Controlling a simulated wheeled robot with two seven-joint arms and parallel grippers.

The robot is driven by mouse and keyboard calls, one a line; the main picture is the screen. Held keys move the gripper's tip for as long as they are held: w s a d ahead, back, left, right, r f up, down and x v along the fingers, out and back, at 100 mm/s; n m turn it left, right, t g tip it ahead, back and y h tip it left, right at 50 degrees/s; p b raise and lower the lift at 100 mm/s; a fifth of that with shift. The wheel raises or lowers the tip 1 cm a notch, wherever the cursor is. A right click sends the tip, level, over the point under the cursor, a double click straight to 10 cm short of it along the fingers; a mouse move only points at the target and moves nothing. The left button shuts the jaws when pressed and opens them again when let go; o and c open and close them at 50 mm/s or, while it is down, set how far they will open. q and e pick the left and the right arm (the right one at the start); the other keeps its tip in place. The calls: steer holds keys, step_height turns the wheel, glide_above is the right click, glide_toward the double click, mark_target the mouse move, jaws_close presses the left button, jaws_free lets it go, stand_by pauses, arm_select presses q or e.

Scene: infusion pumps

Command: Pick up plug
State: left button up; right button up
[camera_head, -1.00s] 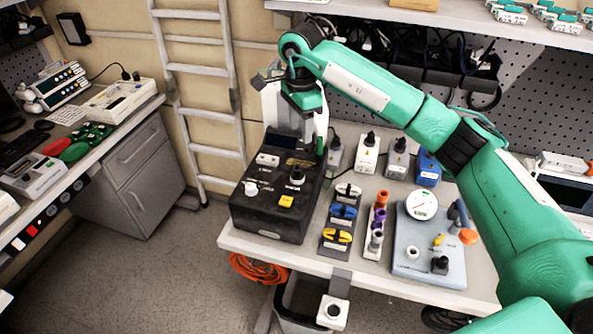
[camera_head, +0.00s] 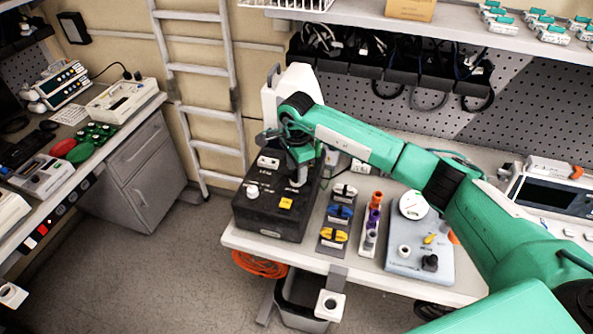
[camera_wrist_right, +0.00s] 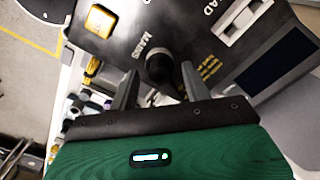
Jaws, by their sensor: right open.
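A black box (camera_head: 262,222) stands on the bench, with a MAINS label on its top that shows in the right wrist view. A black round plug (camera_wrist_right: 160,69) stands up from the box beside that label. My right gripper (camera_wrist_right: 159,72) is open, and its two fingers appear on either side of the plug in the wrist view. I cannot tell how deep the plug sits between them. In the head view my right gripper (camera_head: 299,180) points down over the box and hides most of the plug. My left gripper is not in view.
A yellow button (camera_head: 286,203) and a white knob (camera_head: 252,192) are on the box top. To its right stand a strip with coloured knobs (camera_head: 340,212), a strip of purple and orange caps (camera_head: 373,215), and a pale board with a gauge (camera_head: 413,205).

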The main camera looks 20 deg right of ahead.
steer(key=shift+f, duration=0.4)
jaws_close()
steer(key=shift+r, duration=0.1)
